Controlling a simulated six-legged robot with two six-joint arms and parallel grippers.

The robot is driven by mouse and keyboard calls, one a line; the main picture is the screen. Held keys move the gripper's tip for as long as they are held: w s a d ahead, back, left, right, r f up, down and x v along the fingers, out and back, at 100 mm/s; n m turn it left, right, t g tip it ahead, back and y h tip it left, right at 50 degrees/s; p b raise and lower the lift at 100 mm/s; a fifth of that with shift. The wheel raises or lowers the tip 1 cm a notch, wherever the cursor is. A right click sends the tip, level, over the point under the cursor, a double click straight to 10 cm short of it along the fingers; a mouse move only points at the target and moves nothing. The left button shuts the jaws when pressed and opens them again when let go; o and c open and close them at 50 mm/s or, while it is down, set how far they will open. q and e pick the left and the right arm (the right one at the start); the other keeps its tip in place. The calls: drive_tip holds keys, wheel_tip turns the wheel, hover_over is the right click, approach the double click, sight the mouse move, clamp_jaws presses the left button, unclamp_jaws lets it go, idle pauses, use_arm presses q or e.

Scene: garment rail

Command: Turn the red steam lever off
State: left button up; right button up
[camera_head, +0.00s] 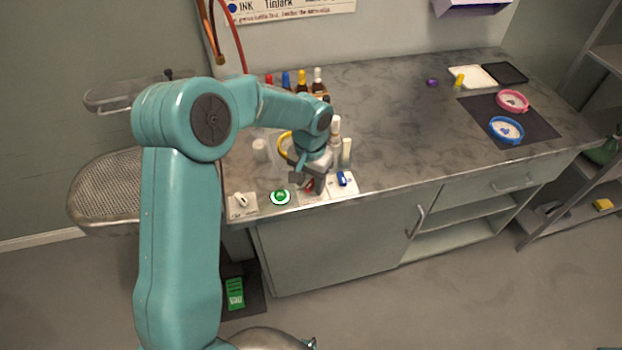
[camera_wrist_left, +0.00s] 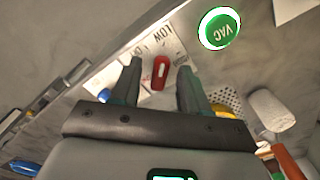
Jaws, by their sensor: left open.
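The red steam lever (camera_wrist_left: 160,73) shows in the left wrist view on a white labelled plate (camera_wrist_left: 172,48), between the fingers of my left gripper (camera_wrist_left: 157,85). My left gripper is open around the lever; I cannot tell whether a finger touches it. In the head view, my left gripper (camera_head: 309,182) is over the front edge of the counter and mostly hides the red lever (camera_head: 309,186). My right gripper is not in view.
A green VAC button (camera_head: 280,197) and a white lever (camera_head: 241,201) are left of the gripper. A blue lever (camera_head: 343,179) is close on its right. Several bottles (camera_head: 301,82) stand behind. The counter's middle (camera_head: 400,130) is clear.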

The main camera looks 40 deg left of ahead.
use_arm(q)
drive_tip(key=shift+s, duration=0.2)
drive_tip(key=shift+w+f, duration=0.1)
drive_tip(key=shift+w, duration=0.1)
drive_tip(key=c, duration=0.7)
drive_tip(key=shift+s, duration=0.1)
clamp_jaws()
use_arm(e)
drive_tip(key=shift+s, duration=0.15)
